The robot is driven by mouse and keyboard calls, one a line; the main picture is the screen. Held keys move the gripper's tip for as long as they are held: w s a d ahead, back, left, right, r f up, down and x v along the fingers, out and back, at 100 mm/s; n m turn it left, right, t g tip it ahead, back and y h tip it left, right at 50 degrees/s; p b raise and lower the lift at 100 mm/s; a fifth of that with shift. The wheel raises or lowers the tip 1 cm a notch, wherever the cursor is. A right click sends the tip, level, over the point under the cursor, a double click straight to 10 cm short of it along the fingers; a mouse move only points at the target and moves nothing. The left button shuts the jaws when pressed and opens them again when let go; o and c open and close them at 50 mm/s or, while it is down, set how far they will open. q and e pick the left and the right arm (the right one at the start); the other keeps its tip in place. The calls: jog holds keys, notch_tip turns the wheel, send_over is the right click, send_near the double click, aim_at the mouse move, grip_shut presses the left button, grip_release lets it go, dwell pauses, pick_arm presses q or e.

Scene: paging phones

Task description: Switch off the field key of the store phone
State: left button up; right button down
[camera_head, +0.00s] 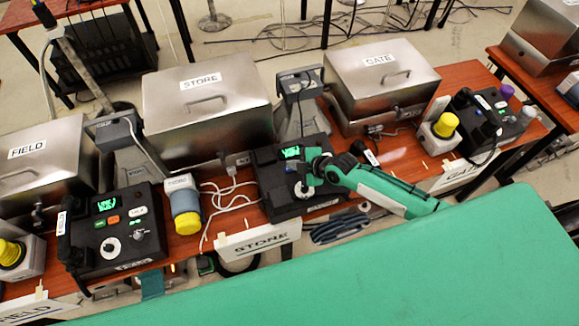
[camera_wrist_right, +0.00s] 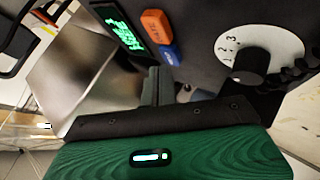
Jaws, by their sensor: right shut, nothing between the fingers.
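The store phone (camera_head: 276,205) is a black desk phone on the red-brown table behind the white STORE sign. Its lit green display (camera_head: 291,153) shows beside my right gripper (camera_head: 307,172), which is over the panel and hides most of its keys. In the right wrist view, the closed fingers (camera_wrist_right: 154,86) stand near an orange key (camera_wrist_right: 157,27) and a blue key (camera_wrist_right: 170,54), with nothing between them. The lettering on these keys is too small to read surely, so I cannot tell which is the field key. Contact with a key cannot be told. My left gripper is not in view.
A white numbered dial (camera_wrist_right: 243,50) is right of the keys. The metal STORE box (camera_head: 205,120) stands behind, left of the phone, and a yellow-capped cylinder (camera_head: 185,207) with white cables is to its left. The field phone (camera_head: 117,230) is further left, the GATE box (camera_head: 382,90) behind right.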

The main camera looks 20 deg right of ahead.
jog(key=r+p, duration=0.1)
jog(key=r, duration=0.1)
jog(key=r+p, duration=0.2)
jog(key=s+r+p, duration=0.1)
jog(key=p, duration=0.1)
jog(key=shift+r, duration=0.4)
